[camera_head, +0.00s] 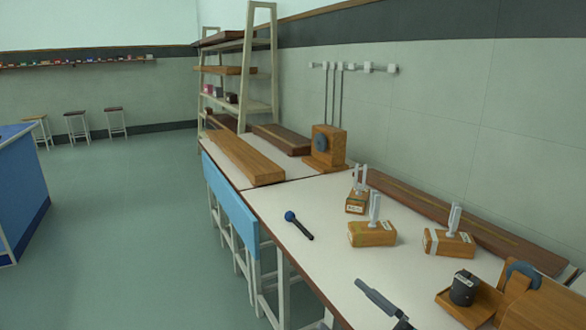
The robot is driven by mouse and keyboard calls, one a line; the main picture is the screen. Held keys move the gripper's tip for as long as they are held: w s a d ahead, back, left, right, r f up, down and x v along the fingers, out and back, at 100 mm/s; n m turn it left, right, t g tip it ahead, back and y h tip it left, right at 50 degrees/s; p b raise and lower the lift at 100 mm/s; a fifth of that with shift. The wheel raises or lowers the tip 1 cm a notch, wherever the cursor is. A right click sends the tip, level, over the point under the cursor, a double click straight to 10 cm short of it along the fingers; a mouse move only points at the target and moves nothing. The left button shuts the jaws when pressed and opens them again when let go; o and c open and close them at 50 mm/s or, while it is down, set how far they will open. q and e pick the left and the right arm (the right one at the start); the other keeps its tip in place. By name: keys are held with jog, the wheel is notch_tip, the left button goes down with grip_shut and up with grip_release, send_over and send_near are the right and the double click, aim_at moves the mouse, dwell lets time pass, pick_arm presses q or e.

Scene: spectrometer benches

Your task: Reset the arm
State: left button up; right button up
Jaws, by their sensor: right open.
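My right gripper (384,301) shows at the bottom edge, low over the front part of the white bench (335,265). Its dark grey fingers point up and to the left in the picture. It is open and I see nothing between the fingers. Most of the hand and the arm behind it are cut off by the frame. My left gripper is not in view.
A black handle with a blue end (298,225) lies near the bench's front edge. Wooden blocks with pale uprights (372,233) stand further back. A black cylinder (463,288) on a wooden base stands right of my gripper. Open floor (120,230) lies left.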

jog(key=s+d+f+m+g+h, duration=0.1)
jog(key=s+d+f+m+h, duration=0.1)
jog(key=s+f+m+h, duration=0.25)
jog(key=s+d+f+m+g+h, duration=0.1)
jog(key=s+d+f+m+h, duration=0.15)
jog(key=f+m, duration=0.4)
jog(key=s+d+f+m+g+h, duration=0.1)
jog(key=s+d+f+m+h, duration=0.15)
jog(key=f+h, duration=0.4)
pick_arm(q)
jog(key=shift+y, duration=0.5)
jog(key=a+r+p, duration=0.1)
jog(key=p, duration=0.1)
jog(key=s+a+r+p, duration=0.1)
jog(key=p, duration=0.2)
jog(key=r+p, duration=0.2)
jog(key=p, duration=0.1)
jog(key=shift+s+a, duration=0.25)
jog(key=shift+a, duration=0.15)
pick_arm(e)
jog(key=shift+m+g+y, duration=0.25)
jog(key=shift+m+g, duration=0.3)
jog(key=shift+g, duration=0.05)
jog(key=s, duration=0.1)
jog(key=s+d, duration=0.1)
jog(key=s+r, duration=0.1)
jog(key=s, duration=0.1)
jog(key=shift+s+d, duration=0.1)
jog(key=shift+d, duration=0.2)
jog(key=shift+f, duration=0.1)
